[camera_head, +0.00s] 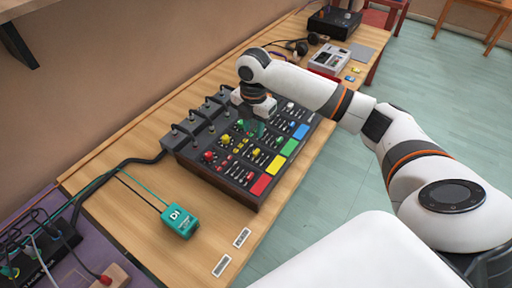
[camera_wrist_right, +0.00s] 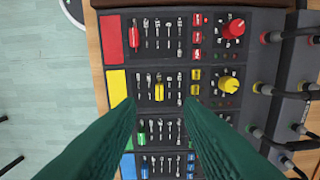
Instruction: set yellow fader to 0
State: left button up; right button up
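The mixer (camera_head: 215,172) lies on the wooden table, with red, yellow, green and blue pads along one side. The yellow fader (camera_wrist_right: 159,90) has a yellow cap in the row next to the yellow pad (camera_wrist_right: 117,87). It stands about midway along its short slot. It also shows in the head view (camera_head: 256,152). My right gripper (camera_wrist_right: 160,101) has dark green fingers, open and empty. Its tips are spread to either side of the yellow fader's column, apart from the cap in the picture; their height above the panel is unclear. My left gripper is out of view.
The red fader (camera_wrist_right: 134,38) and green fader (camera_wrist_right: 142,134) stand in neighbouring rows. A yellow knob (camera_wrist_right: 228,84) and small yellow buttons share the yellow row. Cable plugs (camera_head: 195,115) line the mixer's back. A green DI box (camera_head: 180,221) sits on the table in front.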

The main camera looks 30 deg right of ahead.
aim_at(256, 151)
jog(key=f, duration=0.3)
jog(key=d+f+p, duration=0.1)
jog(key=f, duration=0.3)
jog(key=f+p, duration=0.1)
jog(key=f, duration=0.2)
jog(key=shift+w+d+f, duration=0.15)
jog(key=shift+w+f, duration=0.05)
jog(key=shift+f, duration=0.1)
grip_shut()
